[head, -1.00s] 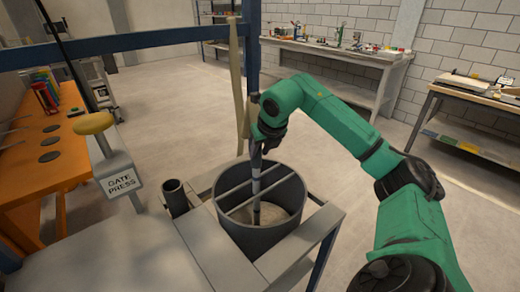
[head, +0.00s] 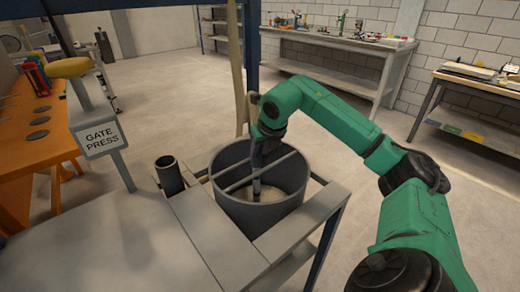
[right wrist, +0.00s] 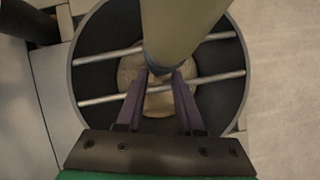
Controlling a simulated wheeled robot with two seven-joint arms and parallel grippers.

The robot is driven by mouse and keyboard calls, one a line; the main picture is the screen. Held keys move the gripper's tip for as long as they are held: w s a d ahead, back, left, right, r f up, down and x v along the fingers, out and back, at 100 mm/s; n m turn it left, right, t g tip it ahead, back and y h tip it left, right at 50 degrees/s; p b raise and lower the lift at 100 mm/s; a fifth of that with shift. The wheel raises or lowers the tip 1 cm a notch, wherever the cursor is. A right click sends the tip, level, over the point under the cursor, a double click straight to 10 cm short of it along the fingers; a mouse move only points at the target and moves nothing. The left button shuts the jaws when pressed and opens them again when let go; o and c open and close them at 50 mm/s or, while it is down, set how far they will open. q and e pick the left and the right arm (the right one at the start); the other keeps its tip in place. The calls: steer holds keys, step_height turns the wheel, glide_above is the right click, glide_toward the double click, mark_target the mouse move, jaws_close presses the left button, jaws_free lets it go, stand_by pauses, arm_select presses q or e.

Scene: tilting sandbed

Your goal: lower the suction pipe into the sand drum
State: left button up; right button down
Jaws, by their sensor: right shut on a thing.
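The suction pipe (head: 257,184) is grey and roughly upright, with its lower part inside the dark grey sand drum (head: 232,212). It passes between the two bars across the drum's mouth. Pale sand (head: 282,198) shows at the bottom; I cannot tell whether the pipe's tip touches it. My right gripper (head: 261,154) is shut on the pipe just above the bars. My left gripper is not in view.
A grey frame (head: 215,235) surrounds the drum. A short dark tube (head: 169,176) stands left of it. A "GATE PRESS" sign (head: 101,138) with a yellow knob (head: 69,68) is farther left. A blue post (head: 252,45) rises behind the drum. Open floor lies to the right.

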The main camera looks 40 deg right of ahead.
steer(key=shift+f, duration=0.1)
steer(key=shift+c, duration=2.3)
jaws_free()
steer(key=p+v, duration=0.1)
steer(key=v, duration=1.3)
steer(key=shift+s+r+p, duration=0.2)
steer(key=shift+r+p, duration=0.05)
steer(key=shift+p, duration=0.1)
